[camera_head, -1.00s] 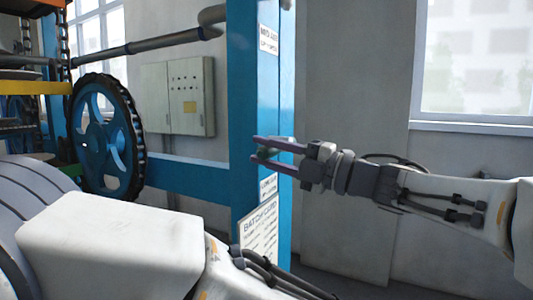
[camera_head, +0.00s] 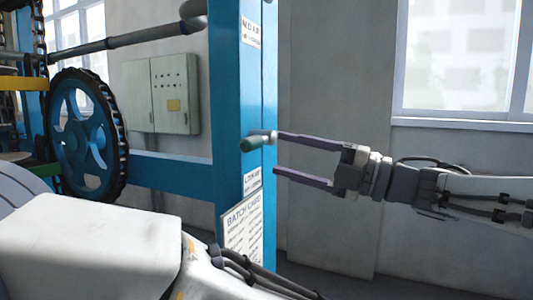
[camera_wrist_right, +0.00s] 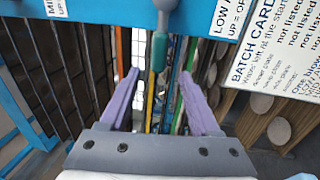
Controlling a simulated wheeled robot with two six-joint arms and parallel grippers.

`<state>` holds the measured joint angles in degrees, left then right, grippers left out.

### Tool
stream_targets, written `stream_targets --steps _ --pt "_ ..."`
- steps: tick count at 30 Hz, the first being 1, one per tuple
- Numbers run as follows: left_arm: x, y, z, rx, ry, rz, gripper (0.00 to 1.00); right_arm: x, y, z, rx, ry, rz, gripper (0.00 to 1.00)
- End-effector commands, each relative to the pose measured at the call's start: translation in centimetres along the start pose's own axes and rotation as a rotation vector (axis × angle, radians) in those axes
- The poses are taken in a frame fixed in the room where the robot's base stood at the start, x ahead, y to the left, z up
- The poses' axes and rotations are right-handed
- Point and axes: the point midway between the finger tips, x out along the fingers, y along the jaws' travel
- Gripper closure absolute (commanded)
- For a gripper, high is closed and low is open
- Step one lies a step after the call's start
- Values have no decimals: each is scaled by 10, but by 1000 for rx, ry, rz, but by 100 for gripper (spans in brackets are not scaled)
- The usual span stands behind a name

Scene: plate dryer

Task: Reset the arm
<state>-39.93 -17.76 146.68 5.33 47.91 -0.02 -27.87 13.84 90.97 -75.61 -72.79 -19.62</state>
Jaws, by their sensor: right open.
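My right gripper (camera_head: 275,153) is open and empty, in front of the blue post (camera_head: 228,90). A lever with a green handle (camera_head: 252,144) sticks out from the post, just beyond the fingertips. In the right wrist view my right gripper's two purple fingers (camera_wrist_right: 159,78) are spread wide, and the green handle (camera_wrist_right: 159,50) hangs ahead of them, between their lines and clear of both. My left gripper is not in view; only a white arm link of mine shows at the lower left.
A batch card (camera_head: 242,230) is fixed low on the post. A blue chain wheel (camera_head: 86,134) and grey wall cabinet (camera_head: 162,93) stand at the left. A grey wall and window (camera_head: 462,60) are behind my right arm. Racks with plates (camera_wrist_right: 262,104) show in the wrist view.

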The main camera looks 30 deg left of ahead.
Motion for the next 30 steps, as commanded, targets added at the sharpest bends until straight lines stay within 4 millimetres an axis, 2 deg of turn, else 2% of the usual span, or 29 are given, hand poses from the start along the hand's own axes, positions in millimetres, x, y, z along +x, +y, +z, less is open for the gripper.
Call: stream_targets --steps 3,6,23,26,30 --pt "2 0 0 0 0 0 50 -15 0 1 -1 -2 0 37" --pt "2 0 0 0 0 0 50 -21 0 0 0 -2 0 37" --pt "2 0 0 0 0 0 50 -21 0 2 10 -20 3 37" --pt "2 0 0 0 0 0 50 -21 1 14 61 -118 23 37" --pt "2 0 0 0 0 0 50 -36 -11 49 248 -414 61 37"
